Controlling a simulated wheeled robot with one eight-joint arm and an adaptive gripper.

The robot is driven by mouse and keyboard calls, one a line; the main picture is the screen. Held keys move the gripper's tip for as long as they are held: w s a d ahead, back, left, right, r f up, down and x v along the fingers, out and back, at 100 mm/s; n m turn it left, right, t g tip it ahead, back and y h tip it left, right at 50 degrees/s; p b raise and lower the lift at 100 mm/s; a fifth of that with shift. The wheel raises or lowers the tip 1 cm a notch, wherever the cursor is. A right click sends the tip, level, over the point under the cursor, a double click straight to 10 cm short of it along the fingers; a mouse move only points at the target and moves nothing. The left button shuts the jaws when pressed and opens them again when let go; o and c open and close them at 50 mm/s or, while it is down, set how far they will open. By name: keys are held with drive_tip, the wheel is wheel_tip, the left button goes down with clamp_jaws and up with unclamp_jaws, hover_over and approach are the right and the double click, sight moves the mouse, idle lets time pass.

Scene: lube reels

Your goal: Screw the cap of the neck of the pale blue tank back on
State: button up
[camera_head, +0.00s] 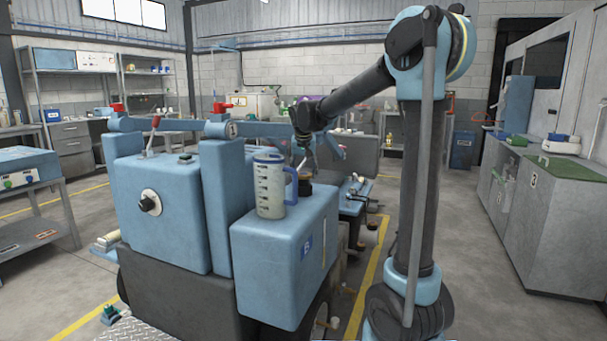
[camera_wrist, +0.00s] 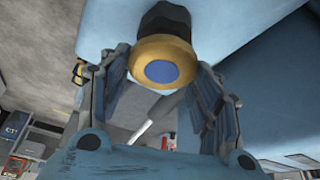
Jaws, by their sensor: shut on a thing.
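The pale blue tank (camera_head: 265,255), marked B, stands at the front of the machine; its blue side also fills the upper part of the wrist view (camera_wrist: 250,50). Its dark neck (camera_head: 304,189) rises from the top, beside a jug. My gripper (camera_head: 304,168) reaches down over the neck from above. In the wrist view, my gripper (camera_wrist: 163,75) is shut on the brass-coloured cap (camera_wrist: 160,48), which has a blue round centre. The cap lines up with the dark neck (camera_wrist: 165,18) behind it. I cannot tell whether its threads are engaged.
A clear measuring jug (camera_head: 270,188) with a blue handle stands on the tank top, close left of the neck. A taller blue tank (camera_head: 160,205) with a black knob stands to the left. A blue bar (camera_head: 265,130) with red-handled valves runs behind.

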sight(304, 174)
drive_tip(key=shift+d+m, duration=0.1)
drive_tip(key=shift+m, duration=0.3)
drive_tip(key=shift+m+h, duration=0.4)
drive_tip(key=shift+m, duration=0.1)
drive_tip(key=o, duration=1.2)
drive_tip(key=o, duration=0.3)
drive_tip(key=shift+r, duration=3)
